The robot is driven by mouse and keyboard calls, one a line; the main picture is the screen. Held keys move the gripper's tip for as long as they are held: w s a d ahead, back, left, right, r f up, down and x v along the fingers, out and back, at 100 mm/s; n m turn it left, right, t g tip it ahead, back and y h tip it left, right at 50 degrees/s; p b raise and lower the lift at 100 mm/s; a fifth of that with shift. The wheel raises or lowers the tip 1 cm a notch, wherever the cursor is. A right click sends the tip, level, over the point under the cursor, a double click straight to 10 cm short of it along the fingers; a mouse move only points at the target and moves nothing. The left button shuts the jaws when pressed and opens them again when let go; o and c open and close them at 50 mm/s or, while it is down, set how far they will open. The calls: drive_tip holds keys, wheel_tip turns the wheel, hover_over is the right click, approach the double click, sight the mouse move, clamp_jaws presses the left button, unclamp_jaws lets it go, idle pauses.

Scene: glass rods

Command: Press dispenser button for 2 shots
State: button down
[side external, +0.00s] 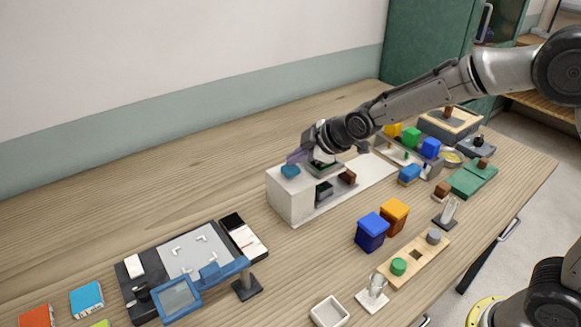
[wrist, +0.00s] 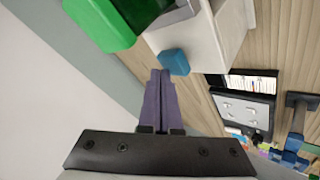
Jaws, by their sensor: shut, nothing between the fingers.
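The white dispenser (side external: 290,197) stands in the middle of the table. Its blue button (side external: 291,171) is on the top, near the left end, and also shows in the wrist view (wrist: 173,62). My gripper (side external: 297,157) is shut and empty, with its purple fingers together, above and very close to the button. In the wrist view, my fingertips (wrist: 160,73) appear beside the button's lower left edge. I cannot tell whether they touch it. My gripper partly hides the dispenser's top in the side view.
A green block-like part (wrist: 98,20) is close to the fingers in the wrist view. A dark tray station (side external: 185,265) is at the front left. Blue (side external: 371,232) and orange (side external: 394,214) boxes stand to the dispenser's right. The table behind the dispenser is clear.

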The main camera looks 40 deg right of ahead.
sight(295, 169)
drive_tip(key=shift+f, duration=0.8)
idle(0.4)
drive_tip(key=shift+r, duration=0.15)
idle(0.3)
drive_tip(key=shift+r, duration=1.1)
drive_tip(key=shift+r, duration=0.1)
drive_tip(key=shift+r, duration=2.45)
